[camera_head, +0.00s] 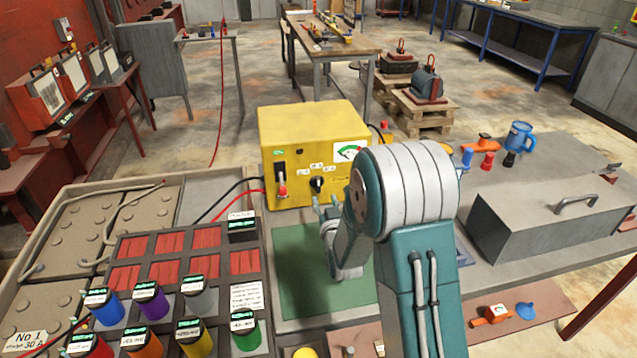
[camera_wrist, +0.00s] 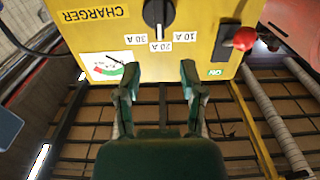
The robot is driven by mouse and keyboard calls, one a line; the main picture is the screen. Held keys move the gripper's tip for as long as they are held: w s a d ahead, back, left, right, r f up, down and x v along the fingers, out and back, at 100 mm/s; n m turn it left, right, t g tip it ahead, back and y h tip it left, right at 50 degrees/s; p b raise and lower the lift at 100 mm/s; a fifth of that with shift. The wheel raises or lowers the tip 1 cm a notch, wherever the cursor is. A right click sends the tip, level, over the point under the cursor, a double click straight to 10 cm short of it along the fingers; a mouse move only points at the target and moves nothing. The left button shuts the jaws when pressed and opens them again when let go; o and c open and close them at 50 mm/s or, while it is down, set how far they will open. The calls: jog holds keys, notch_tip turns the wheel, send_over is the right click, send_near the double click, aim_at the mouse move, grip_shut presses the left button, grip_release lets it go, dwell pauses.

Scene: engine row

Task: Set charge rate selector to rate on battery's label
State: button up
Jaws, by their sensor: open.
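The yellow charger (camera_head: 310,130) stands on the bench; its front also shows in the wrist view (camera_wrist: 110,45). Its black selector knob (camera_head: 316,185) appears upside down at the top of the wrist view (camera_wrist: 157,10), by labels 10 A, 20 A and 30 A. The knob's white mark appears to point at 20 A. The battery label (camera_head: 25,341), at lower left, reads "No 1 charge 30 A". My gripper (camera_head: 326,200) is open and empty in front of the charger, just below the knob; its two fingers also show in the wrist view (camera_wrist: 159,75).
A red-handled switch (camera_head: 281,187) sits left of the knob on the charger. A meter (camera_head: 350,152) is at its upper right. Black and red cables (camera_head: 238,190) run left from it. A grey lidded box (camera_head: 545,222) stands at right; a green mat (camera_head: 300,260) lies below my gripper.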

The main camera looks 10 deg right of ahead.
aim_at(319, 182)
jog(key=w, duration=0.8)
jog(key=shift+w, duration=0.2)
grip_shut()
